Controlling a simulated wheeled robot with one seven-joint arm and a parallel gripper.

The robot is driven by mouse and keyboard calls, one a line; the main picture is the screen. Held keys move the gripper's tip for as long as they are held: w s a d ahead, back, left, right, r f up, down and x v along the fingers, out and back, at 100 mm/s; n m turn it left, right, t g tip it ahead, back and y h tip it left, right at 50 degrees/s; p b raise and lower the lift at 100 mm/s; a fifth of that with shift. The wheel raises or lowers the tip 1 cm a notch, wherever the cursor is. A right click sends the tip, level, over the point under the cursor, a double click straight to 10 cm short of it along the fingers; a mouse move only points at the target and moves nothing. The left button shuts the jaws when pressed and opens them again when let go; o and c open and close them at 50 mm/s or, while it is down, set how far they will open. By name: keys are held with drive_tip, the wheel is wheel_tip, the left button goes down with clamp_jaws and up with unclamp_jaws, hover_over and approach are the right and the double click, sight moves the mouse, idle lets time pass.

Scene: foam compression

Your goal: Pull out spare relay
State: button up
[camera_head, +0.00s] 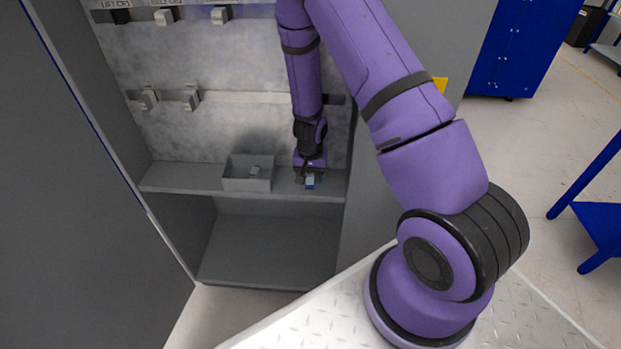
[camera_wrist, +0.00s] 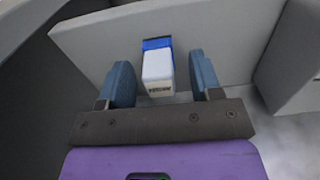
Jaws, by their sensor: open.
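A small white relay with a blue end (camera_wrist: 157,66) lies between the two blue fingers of my gripper (camera_wrist: 160,62) in the wrist view, with a gap on each side. The dark label on its near face is too small to read. In the head view the same blue and white block (camera_head: 310,181) is on the cabinet shelf, right under my gripper (camera_head: 308,176). My gripper is open and points down.
The shelf (camera_head: 185,178) is bare left of the bin. The cabinet's back panel above carries rails (camera_head: 225,97) with several small modules. The open cabinet door (camera_head: 70,180) stands at left, and a side wall (camera_head: 362,190) bounds the shelf at right.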

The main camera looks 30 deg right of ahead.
sight(310, 174)
idle(0.8)
clamp_jaws()
drive_tip(key=shift+r, duration=0.1)
drive_tip(key=shift+r, duration=2.9)
